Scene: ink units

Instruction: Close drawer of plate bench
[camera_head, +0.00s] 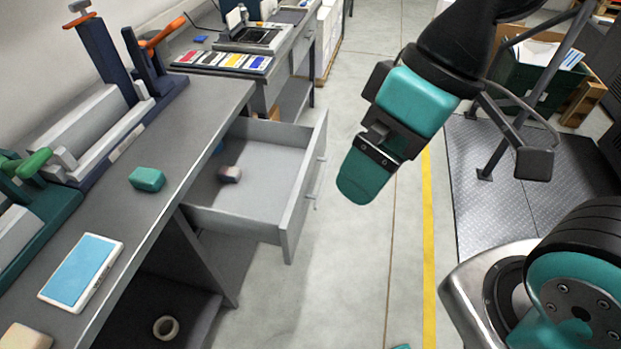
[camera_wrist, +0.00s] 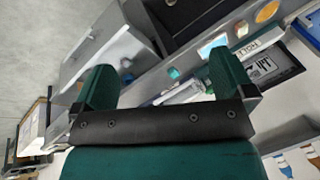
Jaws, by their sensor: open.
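The plate bench (camera_head: 205,105) is a long grey bench on the left in the head view. Its grey drawer (camera_head: 272,165) is pulled well out to the right, with a bar handle on its front panel. A small pinkish-grey block and a bit of something blue lie inside the drawer. My gripper (camera_head: 358,185) hangs over the floor to the right of the drawer front, apart from it. In the wrist view my gripper (camera_wrist: 165,78) has its two teal fingers spread wide, with nothing held. The drawer (camera_wrist: 95,50) shows tilted there at upper left.
On the bench are a teal block (camera_head: 147,179), a blue-faced plate (camera_head: 82,272) and clamp-like presses (camera_head: 110,125). A tape ring (camera_head: 166,327) lies on the lower shelf. Floor right of the drawer is clear; a dark stand (camera_head: 520,140) stands at the right.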

